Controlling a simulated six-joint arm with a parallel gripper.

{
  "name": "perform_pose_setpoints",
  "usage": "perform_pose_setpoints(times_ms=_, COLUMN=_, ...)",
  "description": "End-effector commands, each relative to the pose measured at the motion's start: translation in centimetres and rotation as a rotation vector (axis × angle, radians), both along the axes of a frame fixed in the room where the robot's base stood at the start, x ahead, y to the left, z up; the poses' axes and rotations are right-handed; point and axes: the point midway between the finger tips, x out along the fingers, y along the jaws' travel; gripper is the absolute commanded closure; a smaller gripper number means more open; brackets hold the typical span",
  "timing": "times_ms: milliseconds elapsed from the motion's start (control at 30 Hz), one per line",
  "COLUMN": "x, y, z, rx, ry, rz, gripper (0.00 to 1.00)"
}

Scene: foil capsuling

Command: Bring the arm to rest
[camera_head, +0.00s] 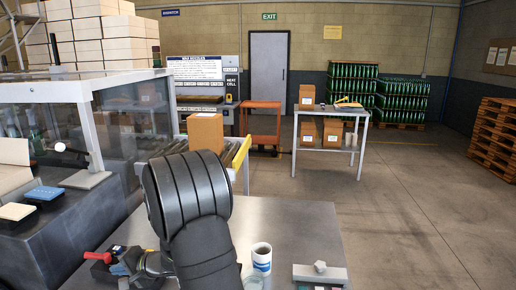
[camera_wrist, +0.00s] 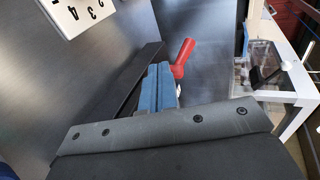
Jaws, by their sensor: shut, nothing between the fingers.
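My arm reaches over the steel bench (camera_head: 310,225) in the head view, its thick black link in the foreground. My gripper (camera_head: 136,264) is low at the left side of the bench, partly hidden by the arm. It is shut, and I see nothing held in it. A red-handled item (camera_head: 97,256) lies just left of it, beside something blue (camera_head: 118,269). In the wrist view the red handle (camera_wrist: 183,58) and a blue block (camera_wrist: 160,86) show beyond a dark screwed plate. I cannot tell whether the gripper touches them.
A white-and-blue cup (camera_head: 262,257) and a grey block (camera_head: 320,272) stand on the bench right of the arm. A glazed machine enclosure (camera_head: 80,92) stands at the left. A cardboard box (camera_head: 205,132) is behind the arm. The bench's right part is mostly clear.

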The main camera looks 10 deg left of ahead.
Motion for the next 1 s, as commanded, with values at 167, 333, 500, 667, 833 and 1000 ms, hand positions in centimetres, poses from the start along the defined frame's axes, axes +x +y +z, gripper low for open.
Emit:
perform_pose_setpoints(times_ms=167, x=0.0, y=-3.6, z=1.3, rx=0.002, ry=-0.002, rz=-0.004, gripper=1.00)
perform_pose_setpoints(times_ms=333, x=-0.2, y=-6.7, z=2.6, rx=0.001, ry=-0.003, rz=-0.004, gripper=1.00)
perform_pose_setpoints(times_ms=500, x=-0.4, y=-9.9, z=3.8, rx=0.001, ry=-0.004, rz=-0.005, gripper=1.00)
perform_pose_setpoints(times_ms=667, x=-0.4, y=-7.5, z=5.2, rx=-0.010, ry=-0.102, rz=0.135, gripper=1.00)
perform_pose_setpoints(times_ms=833, x=-0.5, y=-6.2, z=6.2, rx=-0.025, ry=-0.182, rz=0.241, gripper=1.00)
perform_pose_setpoints(times_ms=1000, x=-0.5, y=-5.5, z=6.8, rx=-0.035, ry=-0.227, rz=0.302, gripper=1.00)
